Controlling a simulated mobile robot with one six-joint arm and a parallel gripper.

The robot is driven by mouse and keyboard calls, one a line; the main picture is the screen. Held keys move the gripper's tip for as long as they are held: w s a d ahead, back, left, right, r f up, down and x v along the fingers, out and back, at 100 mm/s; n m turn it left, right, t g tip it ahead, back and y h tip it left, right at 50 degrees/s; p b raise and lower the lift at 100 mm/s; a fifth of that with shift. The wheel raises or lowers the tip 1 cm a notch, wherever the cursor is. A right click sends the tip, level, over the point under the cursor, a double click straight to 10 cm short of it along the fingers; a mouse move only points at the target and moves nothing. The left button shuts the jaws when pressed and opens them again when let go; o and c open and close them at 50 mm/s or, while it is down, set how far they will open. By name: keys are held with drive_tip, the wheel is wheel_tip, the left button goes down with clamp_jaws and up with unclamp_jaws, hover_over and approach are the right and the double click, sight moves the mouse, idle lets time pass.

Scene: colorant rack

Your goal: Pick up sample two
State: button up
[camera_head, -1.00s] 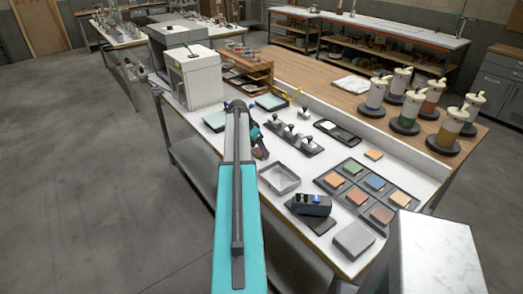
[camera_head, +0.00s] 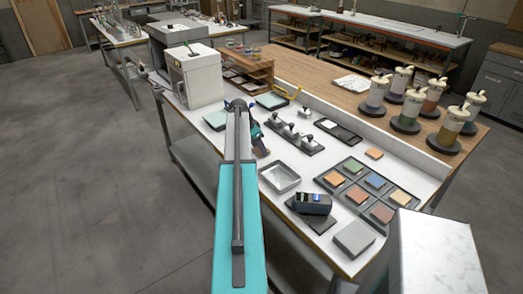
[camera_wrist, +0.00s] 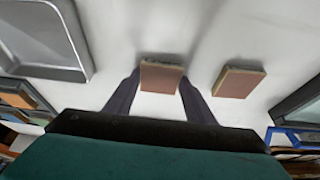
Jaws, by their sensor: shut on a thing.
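In the wrist view my gripper (camera_wrist: 160,98) has its two dark fingers on either side of a small square tile (camera_wrist: 161,78). The tile has a reddish-brown face and a tan edge. A similar brown tile (camera_wrist: 238,82) is to its right, apart from the fingers, over the white surface. No label is readable, so I cannot tell which is sample two. In the head view my gripper (camera_head: 257,140) is over the white bench, mostly hidden behind my own arm.
An empty grey tray (camera_head: 280,177) is near the gripper; a tray corner (camera_wrist: 42,38) shows in the wrist view. A rack of coloured tiles (camera_head: 345,200), a loose orange tile (camera_head: 374,154), a dark device (camera_head: 313,204) and several knobbed weights (camera_head: 290,133) are on the bench.

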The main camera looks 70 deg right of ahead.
drive_tip(key=shift+r, duration=0.2)
drive_tip(key=shift+r+b, duration=1.1)
drive_tip(key=shift+r, duration=0.4)
drive_tip(key=a+b, duration=0.1)
drive_tip(key=a, duration=0.3)
drive_tip(key=s+a+b, duration=0.1)
drive_tip(key=a+b, duration=0.1)
drive_tip(key=a, duration=0.3)
drive_tip(key=a+r+b, duration=0.1)
drive_tip(key=a, duration=0.3)
drive_tip(key=shift+s+a+r, duration=0.1)
drive_tip(key=shift+s+a, duration=0.2)
drive_tip(key=shift+s, duration=0.1)
drive_tip(key=shift+s+a+r+b, duration=0.1)
drive_tip(key=shift+a+b, duration=0.1)
drive_tip(key=shift+a, duration=0.4)
drive_tip(key=shift+s+a+r+b, duration=0.1)
drive_tip(key=shift+a+b, duration=0.1)
drive_tip(key=shift+a, duration=0.35)
drive_tip(key=shift+w, duration=0.1)
